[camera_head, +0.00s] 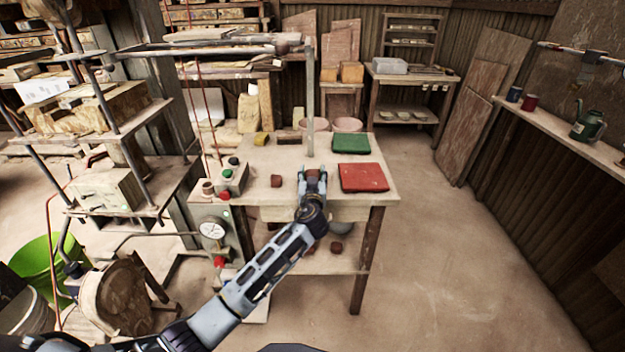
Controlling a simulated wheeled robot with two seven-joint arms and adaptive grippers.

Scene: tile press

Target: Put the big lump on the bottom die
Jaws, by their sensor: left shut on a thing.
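My left gripper (313,177) reaches in from the lower left over the wooden table (255,160) and is shut on a brown lump (313,173), mostly hidden between the fingers. I cannot tell whether this lump touches the tabletop. A smaller-looking brown lump (276,181) lies on the table just left of the gripper. At the left stands a press with pale blocks; the lower pale block (104,190) looks like the bottom die, and its top is partly shadowed by the upper block (90,108). My right gripper is not in view.
A red slab (363,177) and a green slab (350,143) lie right of the gripper. A control box with buttons (231,176) and a gauge (212,230) stand between table and press. An upright post (310,95) rises behind the gripper. The right floor is clear.

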